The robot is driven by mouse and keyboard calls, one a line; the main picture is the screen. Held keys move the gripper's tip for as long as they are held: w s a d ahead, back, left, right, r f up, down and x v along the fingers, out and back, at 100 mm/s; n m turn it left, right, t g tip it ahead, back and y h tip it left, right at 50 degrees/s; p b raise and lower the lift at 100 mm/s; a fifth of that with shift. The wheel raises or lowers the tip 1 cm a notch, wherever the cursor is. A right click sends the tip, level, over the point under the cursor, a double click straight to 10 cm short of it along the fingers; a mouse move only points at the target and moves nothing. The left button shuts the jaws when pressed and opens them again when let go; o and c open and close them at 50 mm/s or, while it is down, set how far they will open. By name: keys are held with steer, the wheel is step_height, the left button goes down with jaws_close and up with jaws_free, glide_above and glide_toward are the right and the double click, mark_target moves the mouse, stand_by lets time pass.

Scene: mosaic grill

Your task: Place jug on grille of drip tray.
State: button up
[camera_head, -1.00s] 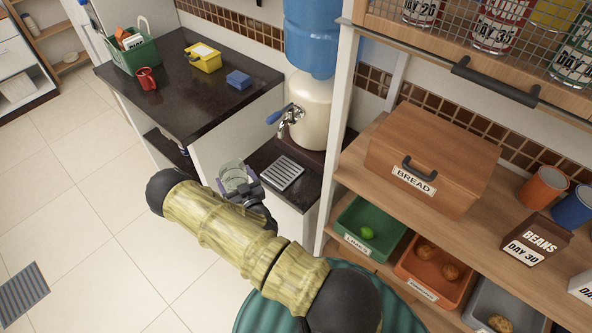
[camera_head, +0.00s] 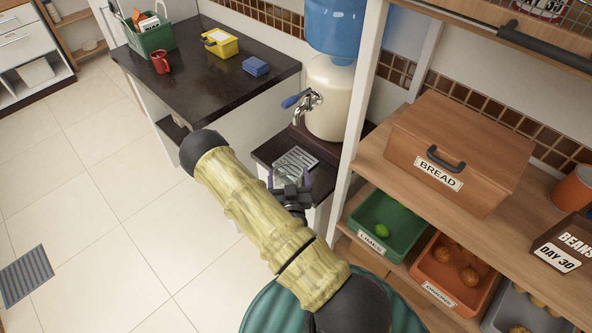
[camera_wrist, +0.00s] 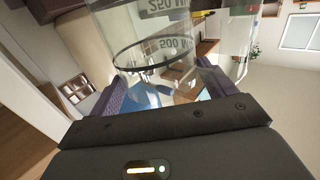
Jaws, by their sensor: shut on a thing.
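The clear jug (camera_wrist: 175,45), with volume marks such as 500 ML, is between my gripper's purple fingers in the wrist view. In the head view my gripper (camera_head: 290,178) is shut on the jug and partly hides it. The gripper is at the front right of the drip tray's grille (camera_head: 293,160), a grey slatted plate on the dark low shelf under the dispenser tap. The jug overlaps the grille's near side in the picture; I cannot tell whether it touches.
The water dispenser (camera_head: 333,95) with its metal tap (camera_head: 303,103) stands behind the grille. A white shelf post (camera_head: 352,130) rises close on the right, beside the limes bin (camera_head: 365,243). A dark counter (camera_head: 205,85) is on the left.

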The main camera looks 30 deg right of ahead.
mark_target(297, 178)
steer(key=s, duration=0.1)
steer(key=d, duration=0.1)
steer(key=s+h, duration=0.1)
steer(key=shift+s+d+r+m+b, duration=0.25)
steer(key=shift+s+m+b, duration=0.05)
steer(key=shift+s+m, duration=0.1)
steer(key=shift+w, duration=0.1)
